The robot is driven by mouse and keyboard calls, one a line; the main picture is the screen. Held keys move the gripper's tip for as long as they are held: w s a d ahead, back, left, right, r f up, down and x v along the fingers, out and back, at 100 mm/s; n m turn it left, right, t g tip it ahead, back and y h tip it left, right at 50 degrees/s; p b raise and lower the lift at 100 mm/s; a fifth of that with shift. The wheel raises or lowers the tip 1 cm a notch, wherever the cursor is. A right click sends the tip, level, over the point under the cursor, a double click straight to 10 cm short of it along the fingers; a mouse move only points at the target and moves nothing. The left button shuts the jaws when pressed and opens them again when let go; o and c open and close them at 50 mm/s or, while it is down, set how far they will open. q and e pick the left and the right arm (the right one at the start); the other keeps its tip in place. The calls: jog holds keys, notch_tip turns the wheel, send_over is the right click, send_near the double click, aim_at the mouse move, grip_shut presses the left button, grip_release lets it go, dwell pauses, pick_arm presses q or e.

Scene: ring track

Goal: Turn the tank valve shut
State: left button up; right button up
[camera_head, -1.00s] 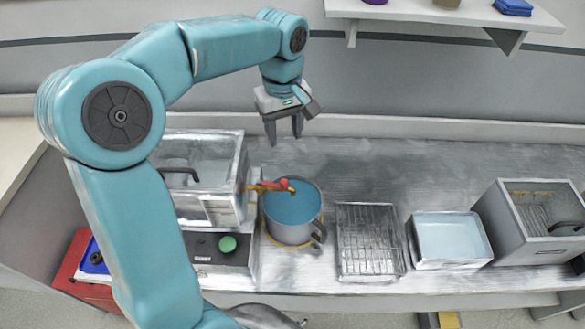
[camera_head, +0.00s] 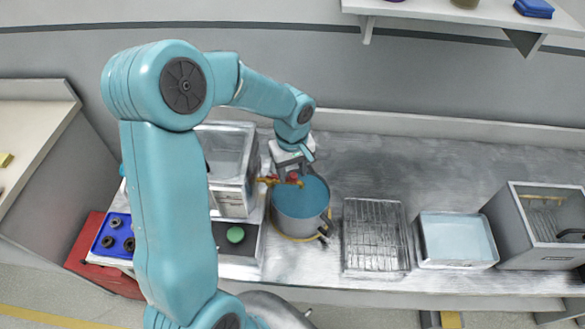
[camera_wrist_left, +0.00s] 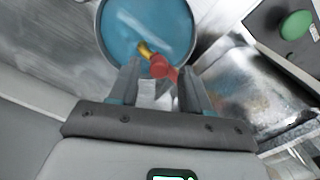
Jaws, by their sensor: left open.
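The tank (camera_head: 232,170) is a clear-topped metal box at the left of the counter. Its brass tap (camera_head: 266,180) with a red valve handle (camera_head: 293,177) sticks out to the right over a grey pot (camera_head: 300,225) of blue liquid. My left gripper (camera_head: 291,175) is open and points down at the red handle. In the left wrist view the red handle (camera_wrist_left: 160,67) lies between and just beyond the tips of the fingers (camera_wrist_left: 155,75), with the brass spout (camera_wrist_left: 146,50) over the blue liquid. I cannot tell whether the fingers touch it. My right gripper is not in view.
A green button (camera_head: 235,235) sits on a panel in front of the tank. A wire rack (camera_head: 374,237), a tray of pale liquid (camera_head: 456,239) and a grey box (camera_head: 540,225) stand to the right. The counter behind them is clear. A shelf (camera_head: 450,14) hangs above.

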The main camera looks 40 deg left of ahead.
pick_arm(q)
jog(key=shift+d, duration=0.25)
jog(key=shift+a, duration=0.1)
grip_shut()
jog(key=shift+s+d+f+m+b, duration=0.15)
jog(key=shift+s+m+b, duration=0.15)
jog(key=shift+m+b, duration=0.25)
jog(key=shift+s+d+r+m+b, duration=0.1)
jog(key=shift+s+m+b, duration=0.2)
jog(key=shift+m, duration=0.35)
jog(key=m, duration=0.1)
jog(key=s+m+b, duration=0.1)
jog(key=shift+s+d+m, duration=0.15)
jog(key=shift+s+m, duration=0.05)
jog(key=shift+m, duration=0.1)
jog(key=shift+s+a+m+b, duration=0.1)
jog(key=shift+s+m+b, duration=0.15)
jog(key=shift+s+m, duration=0.6)
jog(key=shift+s+a+m+b, duration=0.15)
jog(key=shift+s+m+b, duration=0.15)
jog(key=shift+m, duration=1.05)
jog(key=shift+s+a+m+b, duration=0.15)
jog(key=shift+s+m, duration=0.4)
jog(key=shift+m, duration=0.55)
